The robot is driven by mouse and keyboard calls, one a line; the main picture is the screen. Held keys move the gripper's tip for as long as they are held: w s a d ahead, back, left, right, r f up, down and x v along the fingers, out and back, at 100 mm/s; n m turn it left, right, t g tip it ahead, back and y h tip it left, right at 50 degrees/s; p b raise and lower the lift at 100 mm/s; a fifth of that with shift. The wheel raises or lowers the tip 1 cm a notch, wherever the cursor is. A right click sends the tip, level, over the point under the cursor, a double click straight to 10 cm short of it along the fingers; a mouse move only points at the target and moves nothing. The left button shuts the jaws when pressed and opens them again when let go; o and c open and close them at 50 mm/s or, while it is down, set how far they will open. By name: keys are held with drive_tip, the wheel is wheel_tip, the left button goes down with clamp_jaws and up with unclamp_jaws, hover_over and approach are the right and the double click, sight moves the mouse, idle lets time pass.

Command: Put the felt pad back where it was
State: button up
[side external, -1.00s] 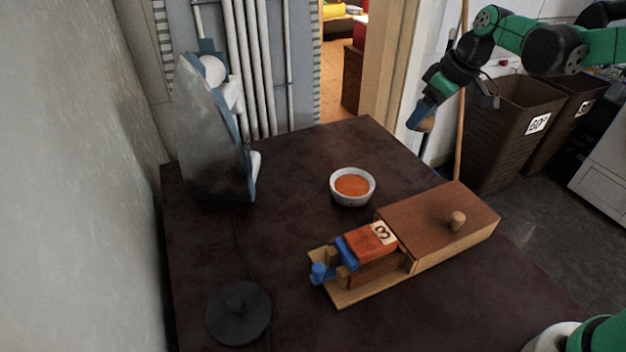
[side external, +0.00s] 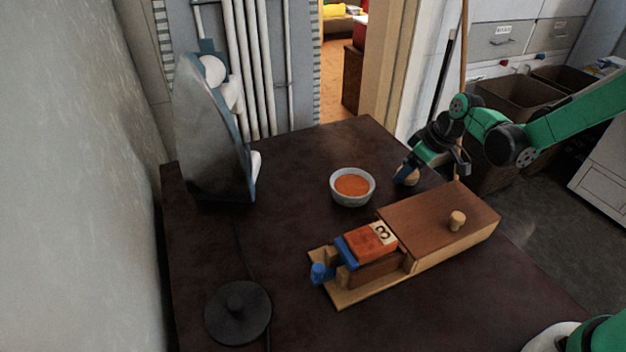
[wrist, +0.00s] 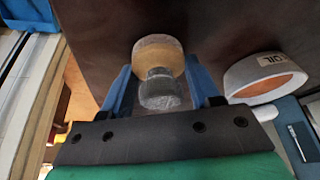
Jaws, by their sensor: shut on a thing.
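My gripper (side external: 405,174) is low over the back right part of the dark table, right of the bowl. In the wrist view my gripper (wrist: 161,88) has its two blue fingers on either side of a round piece, which I take for the felt pad (wrist: 158,52). It has a wide tan, wood-like disc and a narrower grey part nearer the camera.
An iron (side external: 215,140) stands at the back left. A black round lid-like disc (side external: 238,313) lies front left. The middle left of the table is clear.

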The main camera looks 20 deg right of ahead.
drive_tip(key=o, duration=1.1)
drive_tip(key=shift+f, duration=0.1)
drive_tip(key=v, duration=1.2)
drive_tip(key=shift+s+a+r+m+t+h, duration=0.35)
drive_tip(key=shift+s+a+m+t, duration=0.5)
drive_tip(key=shift+s, duration=0.85)
drive_tip(key=shift+s+a+r+m+t+h, duration=0.35)
drive_tip(key=shift+s+a+m, duration=0.35)
drive_tip(key=shift+s+a, duration=0.75)
drive_tip(key=shift+s+a+r+m+t+h, duration=0.2)
drive_tip(key=shift+s+a+r+m+t, duration=0.45)
drive_tip(key=shift+s, duration=1.25)
drive_tip(key=shift+a+f+g, duration=0.15)
drive_tip(key=shift+f+g, duration=0.05)
drive_tip(key=shift+g, duration=0.05)
